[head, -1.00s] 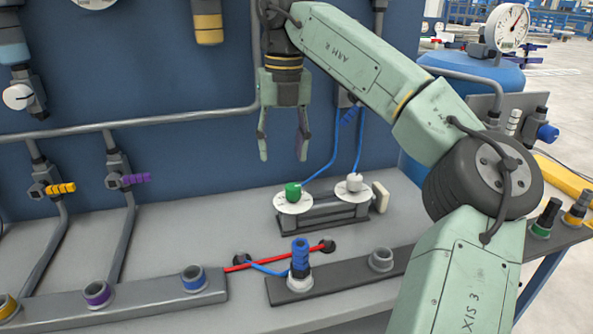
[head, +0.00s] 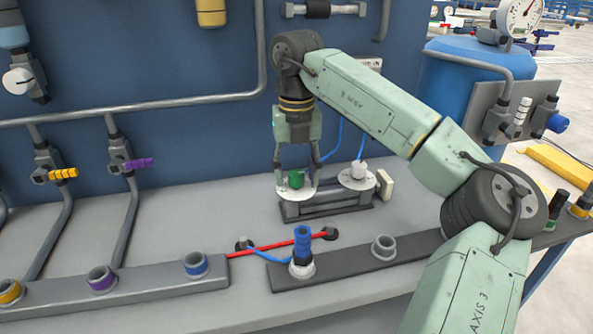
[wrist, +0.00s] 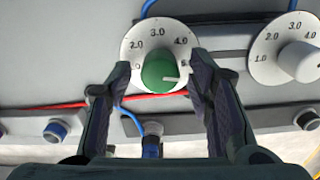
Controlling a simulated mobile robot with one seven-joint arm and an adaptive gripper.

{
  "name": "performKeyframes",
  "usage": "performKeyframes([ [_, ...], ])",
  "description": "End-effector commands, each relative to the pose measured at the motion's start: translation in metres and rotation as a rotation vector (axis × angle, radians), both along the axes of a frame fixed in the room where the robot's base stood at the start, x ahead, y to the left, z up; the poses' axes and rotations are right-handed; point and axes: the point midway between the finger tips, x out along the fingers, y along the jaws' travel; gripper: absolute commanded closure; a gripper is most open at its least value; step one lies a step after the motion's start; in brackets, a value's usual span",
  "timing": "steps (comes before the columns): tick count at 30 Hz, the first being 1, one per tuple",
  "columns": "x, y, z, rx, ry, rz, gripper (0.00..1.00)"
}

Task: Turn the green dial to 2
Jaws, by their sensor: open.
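The green dial (head: 296,179) sits on a round white scale plate (head: 284,192) on a dark stand on the bench. In the wrist view the green dial (wrist: 161,70) is below the middle of its scale, with 2.0, 3.0 and 4.0 readable. A pale mark on the knob points to the right, past 4.0. My gripper (head: 297,187) is pointing down over the dial, its fingers on either side of it. In the wrist view my open gripper (wrist: 162,72) shows a finger left and right of the knob, apparently with gaps.
A white dial (head: 359,169) with its own scale stands just right of the green one. A blue cable runs behind. The blue wall is close behind.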

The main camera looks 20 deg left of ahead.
Motion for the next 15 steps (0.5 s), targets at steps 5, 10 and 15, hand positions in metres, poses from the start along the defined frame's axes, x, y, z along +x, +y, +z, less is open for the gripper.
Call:
performKeyframes([
  [5, -0.0001, 0.0, -0.0009, 0.0, 0.0, 0.0, 0.53],
  [10, -0.0001, 0.0, -0.0007, 0.0, 0.0, 0.0, 0.59],
  [15, -0.0001, 0.0, -0.0006, 0.0, 0.0, 0.001, 0.71],
])
